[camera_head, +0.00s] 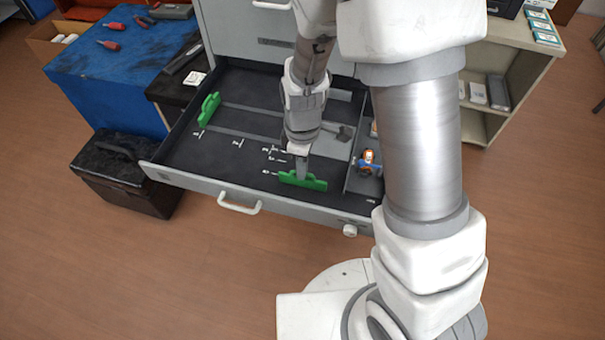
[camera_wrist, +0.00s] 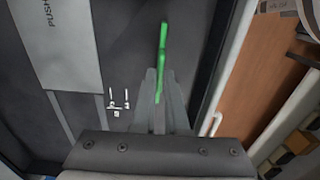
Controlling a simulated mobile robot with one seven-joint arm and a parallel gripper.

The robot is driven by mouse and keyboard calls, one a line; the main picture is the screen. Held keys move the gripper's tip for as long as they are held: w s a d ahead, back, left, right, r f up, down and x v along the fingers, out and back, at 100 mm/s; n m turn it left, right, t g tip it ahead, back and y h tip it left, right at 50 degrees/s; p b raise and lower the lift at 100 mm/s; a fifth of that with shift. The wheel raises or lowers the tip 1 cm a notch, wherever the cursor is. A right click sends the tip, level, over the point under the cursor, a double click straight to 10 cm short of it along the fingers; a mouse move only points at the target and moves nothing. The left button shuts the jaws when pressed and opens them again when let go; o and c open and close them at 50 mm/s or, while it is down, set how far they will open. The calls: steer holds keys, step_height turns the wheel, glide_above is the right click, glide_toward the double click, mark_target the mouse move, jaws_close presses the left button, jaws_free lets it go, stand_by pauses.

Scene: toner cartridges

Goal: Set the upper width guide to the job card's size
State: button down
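A drawer (camera_head: 215,185) is pulled out, with two green guides on its dark floor. One green guide (camera_head: 208,110) stands at the left side. The other, the front green guide (camera_head: 312,184), stands near the drawer's front wall. My gripper (camera_head: 302,174) points down at this front guide. In the wrist view, the front guide (camera_wrist: 163,45) runs between my two fingers (camera_wrist: 160,85), which look closed against it. White scale marks (camera_wrist: 118,103) lie beside it, with labels too small to read.
A compartment (camera_head: 365,180) at the drawer's right holds small items. A blue workbench (camera_head: 95,62) with red-handled tools and a black case (camera_head: 125,178) stand at the left. A shelf unit (camera_head: 530,45) stands at the right. The floor in front is clear.

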steer(key=shift+w+d, duration=0.15)
steer(key=shift+w, duration=0.3)
steer(key=c, duration=1.1)
jaws_free()
steer(key=shift+r, duration=0.15)
steer(key=shift+r+p, duration=2.5)
steer(key=shift+r, duration=0.85)
steer(key=s+d+r+m+t, duration=0.1)
steer(key=s+d+r+m, duration=0.15)
steer(key=r, duration=0.55)
steer(key=s+d+r+m+t, duration=0.1)
steer(key=d+r+m+t, duration=0.2)
steer(key=r, duration=0.4)
steer(key=s+d+r+m, duration=0.1)
steer(key=s+r+m, duration=0.1)
steer(key=s+r, duration=0.1)
steer(key=s+d+r+m+t, duration=0.1)
steer(key=s+d+r+m, duration=0.1)
steer(key=s+r+m, duration=0.1)
steer(key=s+d+r+m, duration=0.1)
steer(key=s+r+m, duration=0.2)
steer(key=shift+s+d+r+m+t, duration=0.25)
steer(key=shift+s+d+r+t, duration=0.05)
steer(key=shift+s+d+r, duration=0.1)
